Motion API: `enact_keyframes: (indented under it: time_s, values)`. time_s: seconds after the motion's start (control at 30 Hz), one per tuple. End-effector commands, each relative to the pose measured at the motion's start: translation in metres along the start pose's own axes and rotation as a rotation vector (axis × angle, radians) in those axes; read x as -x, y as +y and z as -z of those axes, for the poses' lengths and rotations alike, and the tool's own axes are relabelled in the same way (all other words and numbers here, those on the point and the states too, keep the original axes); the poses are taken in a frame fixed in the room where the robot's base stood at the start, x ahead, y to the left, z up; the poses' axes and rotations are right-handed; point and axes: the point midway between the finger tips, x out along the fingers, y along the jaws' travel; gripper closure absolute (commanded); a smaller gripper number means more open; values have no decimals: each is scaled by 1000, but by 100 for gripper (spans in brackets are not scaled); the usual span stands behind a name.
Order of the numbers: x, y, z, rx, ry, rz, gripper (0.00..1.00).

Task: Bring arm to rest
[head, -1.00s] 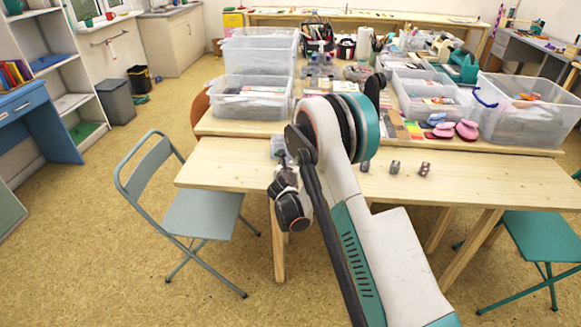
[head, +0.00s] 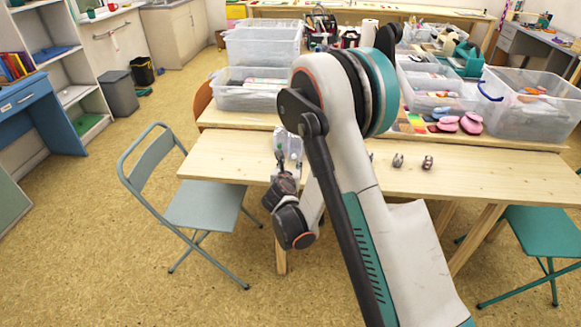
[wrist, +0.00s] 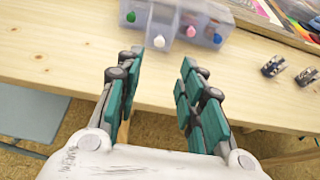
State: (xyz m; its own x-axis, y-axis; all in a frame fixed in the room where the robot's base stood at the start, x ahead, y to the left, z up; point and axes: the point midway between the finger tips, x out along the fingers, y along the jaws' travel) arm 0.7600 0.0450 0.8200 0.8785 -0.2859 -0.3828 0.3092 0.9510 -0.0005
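My gripper (wrist: 160,72) is open in the wrist view, its two teal-padded fingers apart with nothing between them.
Clear bins (head: 525,105) and pink items (head: 472,122) stand behind. A grey folding chair (head: 200,200) is at left, a teal chair (head: 545,240) at right. The table's left front is bare.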

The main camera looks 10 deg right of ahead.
Motion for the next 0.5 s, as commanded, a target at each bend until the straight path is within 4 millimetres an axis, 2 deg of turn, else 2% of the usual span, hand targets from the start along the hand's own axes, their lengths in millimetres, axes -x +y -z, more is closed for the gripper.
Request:
enact_keyframes:
  time_s: [0.37, 0.5]
  values:
    - [0, 0, -1, -4, 1, 0, 65]
    - [7, -5, -12, -77, 16, 5, 65]
